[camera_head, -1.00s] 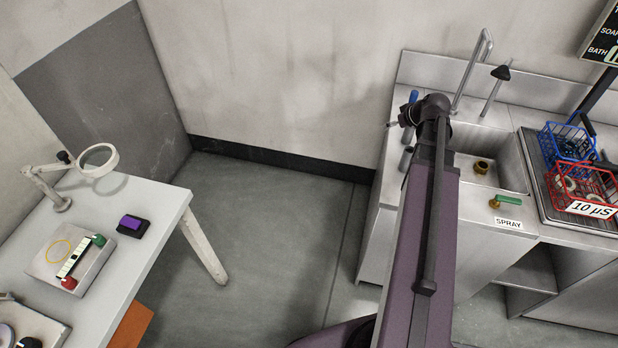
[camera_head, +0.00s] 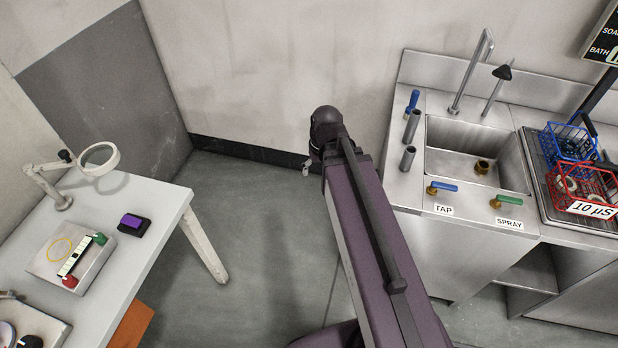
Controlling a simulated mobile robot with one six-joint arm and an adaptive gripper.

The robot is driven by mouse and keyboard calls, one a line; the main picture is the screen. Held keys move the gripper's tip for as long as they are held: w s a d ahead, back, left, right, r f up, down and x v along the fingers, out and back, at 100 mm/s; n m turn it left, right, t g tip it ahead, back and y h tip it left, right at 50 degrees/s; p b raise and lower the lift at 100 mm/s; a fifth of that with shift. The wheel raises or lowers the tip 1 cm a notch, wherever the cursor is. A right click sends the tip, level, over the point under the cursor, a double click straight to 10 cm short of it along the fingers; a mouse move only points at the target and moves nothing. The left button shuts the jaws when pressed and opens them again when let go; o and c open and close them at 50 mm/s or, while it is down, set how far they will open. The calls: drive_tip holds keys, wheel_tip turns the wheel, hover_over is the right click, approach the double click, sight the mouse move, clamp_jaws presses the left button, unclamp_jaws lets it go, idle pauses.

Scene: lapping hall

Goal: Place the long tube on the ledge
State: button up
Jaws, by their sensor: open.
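Two grey open-topped tubes stand upright on the steel ledge (camera_head: 388,190) left of the sink. The farther tube (camera_head: 411,127) looks taller than the nearer tube (camera_head: 407,159); I cannot tell surely which is the long one. My gripper (camera_head: 306,169) shows only as a small tip beyond the end of my arm, over the floor and left of the sink unit. The rest of it is hidden behind the arm. It is open, with nothing seen in it, and apart from both tubes.
A blue-handled item (camera_head: 412,102) stands behind the tubes. The sink (camera_head: 470,165) has a tall faucet (camera_head: 472,70), a blue tap lever (camera_head: 443,187) and a green spray lever (camera_head: 511,201). Blue and red baskets are at right. A bench (camera_head: 150,215) with a magnifier stands at left; floor between is clear.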

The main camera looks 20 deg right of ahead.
drive_tip(key=shift+g+h, duration=0.4)
drive_tip(key=shift+s+a, duration=0.65)
drive_tip(key=shift+a, duration=0.2)
drive_tip(key=shift+s+a, duration=0.65)
drive_tip(key=shift+a, duration=0.15)
